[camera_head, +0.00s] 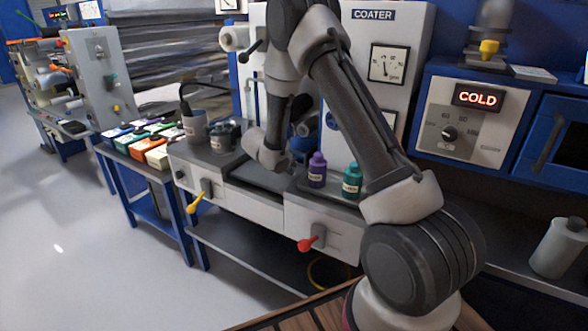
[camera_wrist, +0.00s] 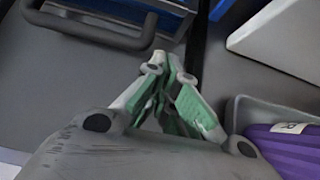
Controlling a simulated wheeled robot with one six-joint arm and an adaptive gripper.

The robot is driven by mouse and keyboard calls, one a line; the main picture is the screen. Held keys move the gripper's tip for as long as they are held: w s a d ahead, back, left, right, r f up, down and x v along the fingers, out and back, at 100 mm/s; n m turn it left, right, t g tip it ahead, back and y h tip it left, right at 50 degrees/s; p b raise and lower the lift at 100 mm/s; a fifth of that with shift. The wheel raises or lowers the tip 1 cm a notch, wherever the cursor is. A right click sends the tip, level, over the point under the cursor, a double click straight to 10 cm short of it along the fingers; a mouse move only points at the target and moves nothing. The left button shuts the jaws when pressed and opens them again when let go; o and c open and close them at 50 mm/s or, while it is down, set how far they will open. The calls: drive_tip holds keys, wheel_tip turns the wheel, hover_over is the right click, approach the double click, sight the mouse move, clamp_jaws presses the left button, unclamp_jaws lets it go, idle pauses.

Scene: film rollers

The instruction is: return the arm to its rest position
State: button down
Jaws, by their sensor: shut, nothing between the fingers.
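My arm (camera_head: 365,125) rises from the lower right of the head view, bends at the top and comes down over the coater's front bench (camera_head: 325,222). Its wrist end hangs left of a purple bottle (camera_head: 317,170) and a teal bottle (camera_head: 352,182). I cannot make out the fingers in the head view. In the wrist view my gripper (camera_wrist: 166,68) has its green-padded fingers shut, tips together, with nothing between them. A dark grey surface lies beyond the fingertips; the gap to it is unclear.
The coater cabinet (camera_head: 420,42) stands behind the arm. Grey cups (camera_head: 195,128) and coloured boxes (camera_head: 158,153) are to the left. The cold unit (camera_head: 470,120) and a grey jug (camera_head: 560,248) are to the right. In the wrist view, a ribbed purple object (camera_wrist: 292,150) is right of the gripper. Floor at left is clear.

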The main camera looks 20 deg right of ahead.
drive_tip(key=v, duration=0.9)
drive_tip(key=s+d+r+m+g, duration=0.1)
drive_tip(key=s+d+r+m, duration=0.5)
drive_tip(key=r, duration=0.3)
drive_tip(key=s+d+r+m+g, duration=0.1)
drive_tip(key=s+d+r+m, duration=0.45)
drive_tip(key=s+r, duration=0.35)
drive_tip(key=s+a+r+m+y, duration=0.1)
drive_tip(key=s+m, duration=0.3)
drive_tip(key=s, duration=0.4)
drive_tip(key=s+a+r+m+y, duration=0.2)
drive_tip(key=s+a+m+y, duration=0.1)
drive_tip(key=s, duration=0.4)
drive_tip(key=s+a+r+m+t+y, duration=0.1)
drive_tip(key=s+a+m+y, duration=0.1)
drive_tip(key=s+m, duration=0.4)
drive_tip(key=s+y, duration=0.1)
drive_tip(key=s, duration=0.1)
drive_tip(key=shift+s+r+y, duration=0.3)
drive_tip(key=shift+s+y, duration=0.05)
drive_tip(key=shift+y, duration=0.05)
drive_tip(key=shift+m, duration=0.25)
